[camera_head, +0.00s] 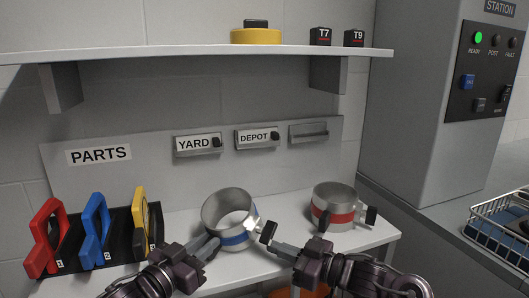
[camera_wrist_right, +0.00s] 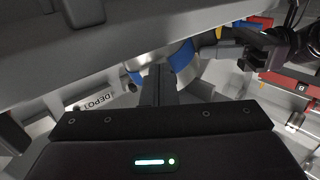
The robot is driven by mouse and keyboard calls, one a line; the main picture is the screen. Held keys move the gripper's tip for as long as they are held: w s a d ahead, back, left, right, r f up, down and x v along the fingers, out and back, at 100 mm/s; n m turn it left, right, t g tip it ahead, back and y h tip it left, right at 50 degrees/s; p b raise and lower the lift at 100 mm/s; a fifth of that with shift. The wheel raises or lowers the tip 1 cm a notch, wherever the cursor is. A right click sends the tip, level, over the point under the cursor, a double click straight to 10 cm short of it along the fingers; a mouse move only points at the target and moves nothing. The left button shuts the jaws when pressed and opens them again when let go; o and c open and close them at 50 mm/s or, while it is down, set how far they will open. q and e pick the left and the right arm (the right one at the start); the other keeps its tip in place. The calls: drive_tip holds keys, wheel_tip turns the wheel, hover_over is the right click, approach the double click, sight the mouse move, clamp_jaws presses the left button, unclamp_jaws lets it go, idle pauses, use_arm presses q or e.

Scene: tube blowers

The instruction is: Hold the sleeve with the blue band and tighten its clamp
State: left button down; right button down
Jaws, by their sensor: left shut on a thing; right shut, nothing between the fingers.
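The sleeve with the blue band (camera_head: 236,240) is a metallic open ring on the bench and looks slightly tilted. Its band also shows in the right wrist view (camera_wrist_right: 182,58). My left gripper (camera_head: 209,246) is shut on the sleeve at its lower left side. The clamp has a black handle (camera_head: 268,232) on the sleeve's right side. My right gripper (camera_head: 278,247) is shut and empty, with its tips right by the clamp handle; I cannot tell whether they touch. In the right wrist view its fingers (camera_wrist_right: 158,82) partly cover the sleeve.
A second sleeve with a red band (camera_head: 340,217) stands to the right. A rack with red (camera_head: 45,238), blue (camera_head: 94,230) and yellow (camera_head: 140,215) handled parts is at left. A shelf (camera_head: 200,52) hangs above. A wire basket (camera_head: 495,235) is at far right.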

drive_tip(key=shift+f, duration=0.4)
drive_tip(key=v, duration=0.6)
drive_tip(key=shift+w+d+x, duration=0.1)
drive_tip(key=shift+w+x, duration=0.05)
drive_tip(key=shift+x, duration=0.85)
drive_tip(key=shift+w+d+x, duration=0.1)
drive_tip(key=shift+w+x, duration=0.1)
drive_tip(key=shift+x, duration=0.85)
drive_tip(key=shift+w+d+x, duration=0.1)
drive_tip(key=shift+w+x, duration=0.05)
drive_tip(key=shift+x, duration=0.85)
drive_tip(key=shift+s+r, duration=0.1)
drive_tip(key=shift+r, duration=0.3)
drive_tip(key=shift+s+a, duration=0.3)
drive_tip(key=shift+s, duration=0.1)
drive_tip(key=shift+f, duration=0.2)
